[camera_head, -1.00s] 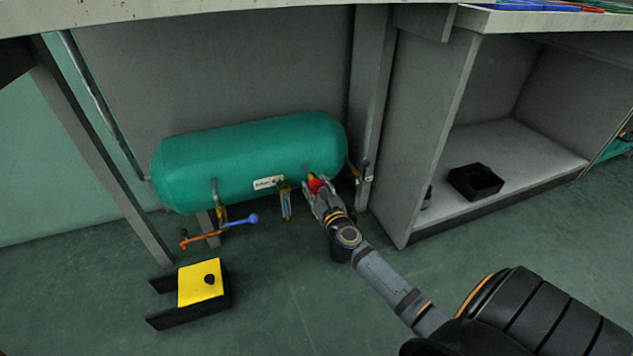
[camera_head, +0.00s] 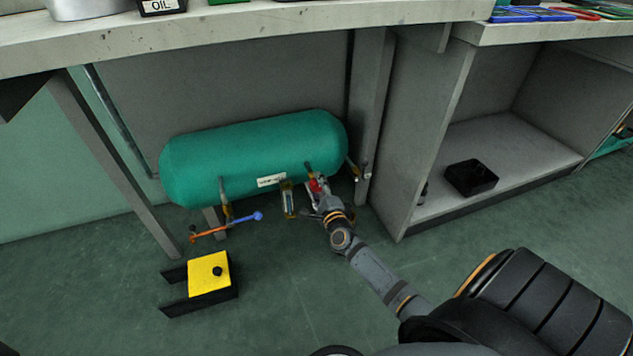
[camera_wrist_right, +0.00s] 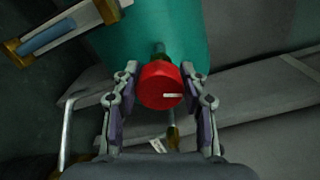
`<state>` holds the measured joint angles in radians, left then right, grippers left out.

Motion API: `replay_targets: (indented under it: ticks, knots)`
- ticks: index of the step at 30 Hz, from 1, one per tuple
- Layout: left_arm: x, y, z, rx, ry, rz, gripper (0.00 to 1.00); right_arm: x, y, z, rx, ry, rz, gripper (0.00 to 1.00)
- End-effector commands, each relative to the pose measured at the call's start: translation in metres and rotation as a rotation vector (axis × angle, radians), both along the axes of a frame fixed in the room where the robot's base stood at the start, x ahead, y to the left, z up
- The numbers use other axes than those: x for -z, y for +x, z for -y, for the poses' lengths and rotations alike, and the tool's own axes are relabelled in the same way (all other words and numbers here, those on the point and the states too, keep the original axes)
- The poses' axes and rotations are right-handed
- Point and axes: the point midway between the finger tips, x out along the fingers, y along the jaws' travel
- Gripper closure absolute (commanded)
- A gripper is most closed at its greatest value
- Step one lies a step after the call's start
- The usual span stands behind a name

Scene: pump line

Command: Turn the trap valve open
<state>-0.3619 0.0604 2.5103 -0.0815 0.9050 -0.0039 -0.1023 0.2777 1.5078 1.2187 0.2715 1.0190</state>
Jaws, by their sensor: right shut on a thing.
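A red round knob (camera_head: 314,186) sits under the right part of the green tank (camera_head: 250,155). It also shows in the right wrist view (camera_wrist_right: 160,85), on a short stem, with a white mark on its face pointing right. My right gripper (camera_head: 322,193) is at the knob, shut on it; its two fingers flank the knob in the right wrist view (camera_wrist_right: 161,108). A valve with a crossbar handle, orange at one end and blue at the other (camera_head: 240,222), hangs under the tank's left part. No label readable here tells which is the trap valve. My left gripper is not in view.
A brass-ended sight glass (camera_head: 289,200) hangs just left of the gripper. A bench leg (camera_head: 370,110) and a grey cabinet (camera_head: 432,140) stand close on the right.

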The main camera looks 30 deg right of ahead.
Motion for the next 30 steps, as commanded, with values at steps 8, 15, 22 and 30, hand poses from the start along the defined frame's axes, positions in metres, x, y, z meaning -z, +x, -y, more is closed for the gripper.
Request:
replay_targets:
  ticks: [8, 15, 22, 30]
  knots:
    - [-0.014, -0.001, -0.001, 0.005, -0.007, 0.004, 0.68, 0.000, 0.000, -0.001, -0.001, -0.201, -0.051, 0.88]
    - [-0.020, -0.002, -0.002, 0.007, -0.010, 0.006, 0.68, 0.001, 0.000, -0.001, -0.001, -0.316, -0.078, 0.88]
    - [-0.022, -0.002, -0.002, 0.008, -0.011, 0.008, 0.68, 0.003, 0.000, -0.001, -0.001, -0.365, -0.091, 0.88]
    - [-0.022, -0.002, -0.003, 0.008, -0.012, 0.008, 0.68, 0.003, 0.000, -0.001, -0.001, -0.376, -0.093, 0.88]
